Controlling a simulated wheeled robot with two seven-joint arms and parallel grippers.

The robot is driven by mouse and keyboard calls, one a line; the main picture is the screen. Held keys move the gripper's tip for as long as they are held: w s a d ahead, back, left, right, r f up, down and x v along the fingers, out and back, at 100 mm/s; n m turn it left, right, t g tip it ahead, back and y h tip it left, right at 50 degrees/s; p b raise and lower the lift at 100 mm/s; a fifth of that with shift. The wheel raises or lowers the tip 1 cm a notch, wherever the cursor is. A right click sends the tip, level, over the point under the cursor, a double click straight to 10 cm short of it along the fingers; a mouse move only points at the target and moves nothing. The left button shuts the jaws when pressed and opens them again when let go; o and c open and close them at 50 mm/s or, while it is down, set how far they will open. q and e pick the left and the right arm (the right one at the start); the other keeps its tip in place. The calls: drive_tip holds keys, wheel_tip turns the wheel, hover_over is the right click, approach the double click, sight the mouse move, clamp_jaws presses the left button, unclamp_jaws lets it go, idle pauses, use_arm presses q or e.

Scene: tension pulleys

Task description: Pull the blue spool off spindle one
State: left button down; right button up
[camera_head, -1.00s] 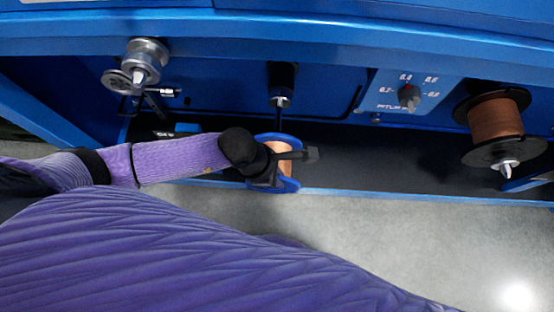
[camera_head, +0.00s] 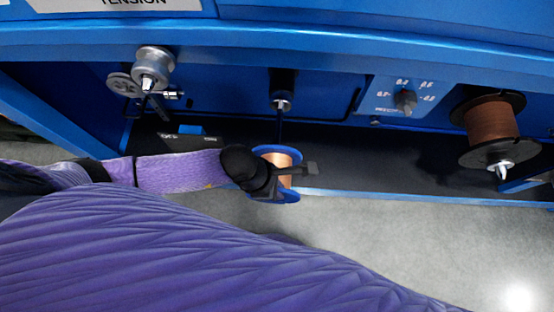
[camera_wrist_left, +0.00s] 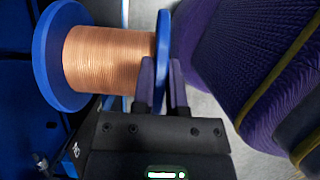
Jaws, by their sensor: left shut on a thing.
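The blue spool (camera_head: 263,152), wound with copper wire, is below and in front of the middle black spindle (camera_head: 283,82) in the head view. A thin dark line runs between them; I cannot tell whether it is a shaft. My left gripper (camera_head: 284,173) is shut on the spool. In the left wrist view its fingers (camera_wrist_left: 163,85) pinch the near blue flange (camera_wrist_left: 163,45), while the other flange (camera_wrist_left: 58,55) and the copper winding (camera_wrist_left: 110,58) are free. The gripper hides part of the spool in the head view. My right gripper is not in view.
A black-flanged copper reel (camera_head: 492,120) is mounted at the right, and a metal pulley (camera_head: 153,64) at the upper left. A dial (camera_head: 404,101) sits on the panel between spindle and reel. A blue front edge (camera_head: 400,196) runs below; grey floor is open beyond.

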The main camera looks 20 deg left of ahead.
use_arm(q)
drive_tip(key=shift+r, duration=0.1)
drive_tip(key=shift+s+d, duration=0.1)
drive_tip(key=shift+s, duration=0.1)
drive_tip(key=s+p, duration=0.1)
drive_tip(key=s+d+p, duration=0.1)
drive_tip(key=s, duration=0.1)
idle(0.5)
